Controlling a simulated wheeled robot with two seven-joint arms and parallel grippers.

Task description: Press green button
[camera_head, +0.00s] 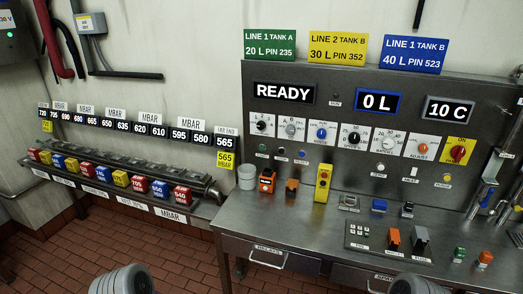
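A small green button (262,148) sits at the left of a row of small buttons on the upright metal panel, under the first dial. A second green button (459,253) stands on the right part of the bench top, beside an orange-red one (485,257). I cannot tell from their looks whether either is pressed. Grey rounded parts of my arms show at the bottom edge, left and right of the middle. Neither gripper's fingers are in view, and nothing of mine touches the buttons.
The metal bench (240,215) carries a grey cup (247,177), a yellow control box (323,183), orange switches and a black switch plate (385,240). The panel above holds dials and displays reading READY, 0 L and 10 C. A rack of coloured blocks (120,180) stands left.

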